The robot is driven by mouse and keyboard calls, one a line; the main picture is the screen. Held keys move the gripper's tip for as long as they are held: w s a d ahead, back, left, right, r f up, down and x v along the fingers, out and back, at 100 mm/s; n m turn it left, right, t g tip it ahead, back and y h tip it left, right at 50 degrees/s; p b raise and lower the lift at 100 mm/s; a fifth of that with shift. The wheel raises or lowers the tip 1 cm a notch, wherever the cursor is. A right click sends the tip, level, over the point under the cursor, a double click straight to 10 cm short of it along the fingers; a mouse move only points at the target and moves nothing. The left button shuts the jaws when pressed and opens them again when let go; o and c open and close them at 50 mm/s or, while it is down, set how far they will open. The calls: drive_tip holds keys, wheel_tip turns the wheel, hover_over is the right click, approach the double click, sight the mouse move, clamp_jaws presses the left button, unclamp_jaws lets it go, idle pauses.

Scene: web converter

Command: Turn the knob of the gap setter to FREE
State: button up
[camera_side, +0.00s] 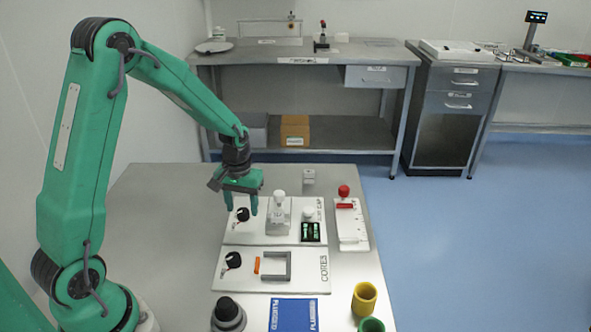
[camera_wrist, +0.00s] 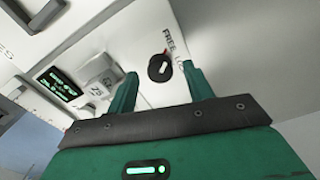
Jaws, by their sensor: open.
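The gap setter is a white panel (camera_side: 262,237) on the steel table in the side view. Its black round knob (camera_side: 241,214) sits at the panel's left end. In the wrist view the knob (camera_wrist: 160,68) has a white pointer bar, with FREE and a partly hidden word starting LO printed beside it. I cannot tell surely which word the bar points at. My gripper (camera_side: 250,207) is open and empty, above the panel near the knob. In the wrist view its fingertips (camera_wrist: 160,70) are apart, with the knob showing between them; I see no contact.
A white block (camera_side: 279,217) and a green-lit display (camera_side: 311,231) stand right of the knob. The CORES panel (camera_side: 290,284) has a similar knob (camera_side: 233,260). A red-knobbed device (camera_side: 350,225) and yellow cup (camera_side: 364,298) lie further right. Bare table lies left.

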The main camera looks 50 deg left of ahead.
sight(243, 211)
wheel_tip(243, 211, up, 6)
drive_tip(key=shift+r, duration=0.35)
idle(0.4)
drive_tip(key=shift+s+d+r, duration=0.1)
drive_tip(key=shift+d+r, duration=0.1)
drive_tip(key=shift+r, duration=0.15)
drive_tip(key=s+d+r+m+t, duration=0.2)
drive_tip(key=s+d+r+m, duration=0.1)
drive_tip(key=s+r, duration=0.3)
drive_tip(key=s+d+r+m+t, duration=0.3)
drive_tip(key=s+d+r, duration=0.3)
drive_tip(key=s, duration=0.4)
drive_tip(key=shift+s+d+r+t, duration=0.3)
drive_tip(key=shift+s+r, duration=0.05)
drive_tip(key=shift+r, duration=0.45)
